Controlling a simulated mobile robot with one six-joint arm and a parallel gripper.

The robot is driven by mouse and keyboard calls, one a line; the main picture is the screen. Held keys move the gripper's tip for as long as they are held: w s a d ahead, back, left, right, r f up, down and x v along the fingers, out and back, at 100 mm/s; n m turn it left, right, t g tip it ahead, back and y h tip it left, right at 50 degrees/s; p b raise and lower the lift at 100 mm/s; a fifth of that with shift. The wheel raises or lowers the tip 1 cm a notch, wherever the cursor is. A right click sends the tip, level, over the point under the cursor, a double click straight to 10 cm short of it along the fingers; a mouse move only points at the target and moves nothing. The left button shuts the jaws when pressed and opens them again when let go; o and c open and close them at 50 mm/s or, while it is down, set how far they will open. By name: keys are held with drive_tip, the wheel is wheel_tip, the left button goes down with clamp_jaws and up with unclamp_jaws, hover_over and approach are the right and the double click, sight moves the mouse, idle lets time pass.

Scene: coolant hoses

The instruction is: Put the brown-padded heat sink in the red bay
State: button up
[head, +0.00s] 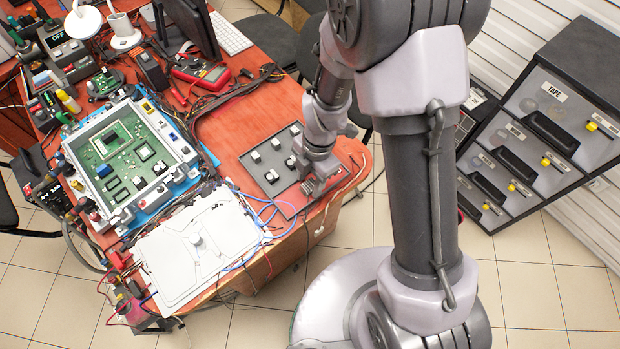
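My gripper (318,184) points down over the right end of a dark grey tray (256,179) on the red-brown bench. I cannot tell whether its fingers are apart or closed, or whether anything is between them. Several small black-and-white blocks, perhaps the heat sinks, stand on the tray; one block (271,176) is near its front and another (276,143) is farther back. Their pads are too small to make out, so I cannot pick out the brown-padded one. A green circuit board (122,148) sits in a white frame at the left. I cannot identify a red bay.
A white panel (178,262) lies at the bench's front, with blue and red wires beside it. A red multimeter (202,73), cables and a monitor crowd the back. A drawer cabinet (545,120) stands at the right. Tiled floor is open in front.

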drive_tip(key=d+r+m+t+p, duration=0.25)
drive_tip(key=r+m+p, duration=0.5)
drive_tip(key=r, duration=1.55)
drive_tip(key=s+d+r+m+t+b, duration=0.1)
drive_tip(key=s+r+m, duration=0.4)
drive_tip(key=m, duration=0.6)
drive_tip(key=s+d+r+m+t, duration=0.3)
drive_tip(key=s+r+m, duration=0.3)
drive_tip(key=m, duration=0.4)
drive_tip(key=shift+s+r+m+y+b, duration=0.15)
drive_tip(key=shift+r+m+y+b, duration=0.2)
drive_tip(key=shift+r, duration=0.4)
